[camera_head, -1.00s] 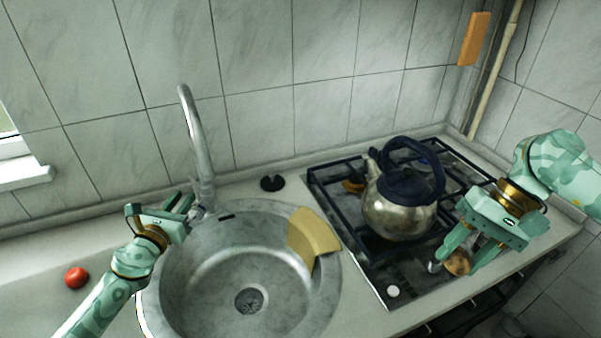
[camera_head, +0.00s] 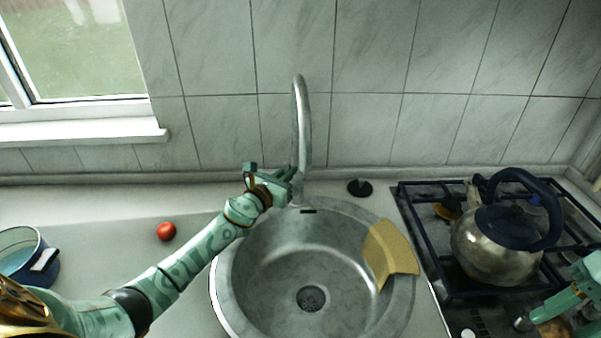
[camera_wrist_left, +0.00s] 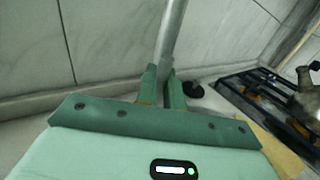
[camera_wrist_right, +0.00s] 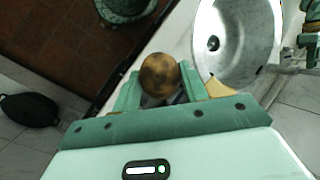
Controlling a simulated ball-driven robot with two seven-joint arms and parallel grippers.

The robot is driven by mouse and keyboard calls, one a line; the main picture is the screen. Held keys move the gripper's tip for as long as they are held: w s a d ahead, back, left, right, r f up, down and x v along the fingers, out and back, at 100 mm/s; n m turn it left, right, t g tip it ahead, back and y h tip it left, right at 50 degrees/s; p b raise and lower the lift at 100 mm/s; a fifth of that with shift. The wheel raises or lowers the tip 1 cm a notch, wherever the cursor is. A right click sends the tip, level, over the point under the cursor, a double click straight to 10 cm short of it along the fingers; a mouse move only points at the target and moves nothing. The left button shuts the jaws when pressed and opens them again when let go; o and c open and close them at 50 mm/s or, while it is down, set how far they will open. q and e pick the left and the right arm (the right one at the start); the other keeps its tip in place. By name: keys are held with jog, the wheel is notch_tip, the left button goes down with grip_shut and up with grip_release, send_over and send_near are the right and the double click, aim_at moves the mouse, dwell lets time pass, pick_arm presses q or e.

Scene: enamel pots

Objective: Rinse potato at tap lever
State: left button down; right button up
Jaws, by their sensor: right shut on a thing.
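The brown potato (camera_wrist_right: 160,74) is between the fingers of my right gripper (camera_wrist_right: 160,92), which is shut on it. It also shows at the bottom right corner of the head view (camera_head: 552,328), in front of the stove. My left gripper (camera_head: 288,178) is at the base of the curved metal tap (camera_head: 303,125), behind the round sink (camera_head: 265,285). In the left wrist view the tap pipe (camera_wrist_left: 168,45) rises behind and between the two narrowly spaced fingers (camera_wrist_left: 162,88). The lever is hidden, and whether the fingers grip it cannot be told.
A kettle (camera_head: 490,245) stands on the stove grate (camera_head: 425,225) right of the sink. A yellow cloth-like piece (camera_head: 390,252) lies over the sink's right rim. A red tomato-like thing (camera_head: 166,231) and a blue pot (camera_head: 35,262) are on the left. A black stopper (camera_head: 360,187) lies behind the sink.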

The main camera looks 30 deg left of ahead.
pick_arm(q)
jog(key=t+b, duration=0.1)
jog(key=b, duration=0.3)
jog(key=shift+s+f+b, duration=0.3)
jog(key=shift+s+b, duration=0.1)
jog(key=shift+r, duration=0.35)
pick_arm(e)
notch_tip(320, 180, down, 6)
jog(key=shift+w+f, duration=0.2)
jog(key=shift+w, duration=0.05)
pick_arm(q)
jog(key=c, duration=1.7)
grip_release()
jog(key=s, duration=0.4)
jog(key=s+f, duration=0.1)
jog(key=s, duration=0.3)
jog(key=s+b, duration=0.1)
jog(key=s, duration=0.3)
jog(key=shift+a+f, duration=0.25)
pick_arm(e)
jog(key=shift+f, duration=0.6)
